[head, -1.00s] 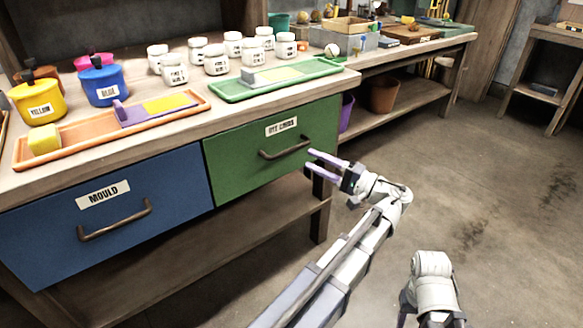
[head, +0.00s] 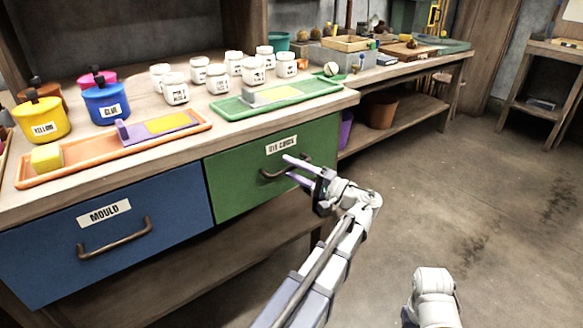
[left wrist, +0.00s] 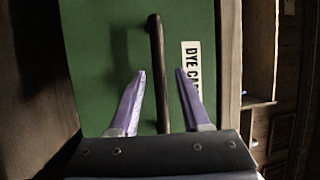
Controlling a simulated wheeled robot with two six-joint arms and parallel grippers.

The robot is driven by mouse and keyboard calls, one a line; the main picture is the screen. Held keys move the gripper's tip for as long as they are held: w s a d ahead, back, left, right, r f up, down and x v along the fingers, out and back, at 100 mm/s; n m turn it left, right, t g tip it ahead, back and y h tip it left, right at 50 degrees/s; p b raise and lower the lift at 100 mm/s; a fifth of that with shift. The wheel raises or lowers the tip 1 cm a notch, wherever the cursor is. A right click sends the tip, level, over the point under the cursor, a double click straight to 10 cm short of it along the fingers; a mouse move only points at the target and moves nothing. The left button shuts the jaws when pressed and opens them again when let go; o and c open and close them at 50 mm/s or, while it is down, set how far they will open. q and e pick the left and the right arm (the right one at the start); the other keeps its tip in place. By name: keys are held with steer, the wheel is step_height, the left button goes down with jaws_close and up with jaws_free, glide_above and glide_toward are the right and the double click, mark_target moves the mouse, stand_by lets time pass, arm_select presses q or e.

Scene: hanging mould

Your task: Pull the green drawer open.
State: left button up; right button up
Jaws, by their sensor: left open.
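The green drawer (head: 232,182) is closed in the bench front, with a white label and a dark bar handle (head: 268,175). My left gripper (head: 287,168) is open in front of the handle, its purple fingers pointing at the drawer. In the left wrist view the handle (left wrist: 157,70) runs between the two open fingertips (left wrist: 160,72) of that gripper. The green drawer front (left wrist: 100,60) fills much of that view. I cannot tell whether the fingers touch the handle. Only a pale part of my right arm shows at the bottom of the head view; its gripper is out of frame.
A blue drawer (head: 110,240) labelled MOULD is closed to the left. The bench top holds an orange tray (head: 95,160), a green tray (head: 235,108), paint pots and several white jars. A lower shelf (head: 215,265) lies beneath. The floor (head: 450,220) at right is clear.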

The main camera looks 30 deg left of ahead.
arm_select(q)
steer(key=shift+c, duration=0.3)
jaws_close()
stand_by(1.1)
